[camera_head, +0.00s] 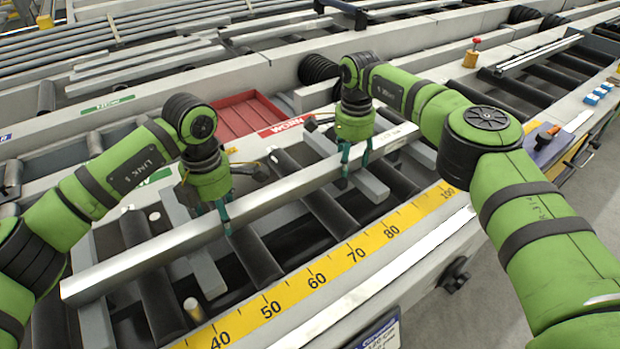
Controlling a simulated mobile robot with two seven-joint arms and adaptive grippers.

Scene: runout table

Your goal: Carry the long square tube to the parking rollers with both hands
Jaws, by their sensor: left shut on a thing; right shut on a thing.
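The long square tube (283,193) is a pale grey metal bar running slantwise from the lower left to the upper middle right. My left gripper (225,218) is shut on the tube left of its middle. My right gripper (354,166) is shut on it nearer its far right end. The tube spans above dark rollers (256,256) and grey cross bars. I cannot tell whether it touches them. Which rollers are the parking rollers is not clear from this view.
A yellow ruler (316,277) runs along the table's front edge. A short brass-coloured post (193,309) stands near the front left. A red tray (238,116) lies behind the tube. A red-knobbed yellow block (471,56) and blue blocks (592,98) are at the right.

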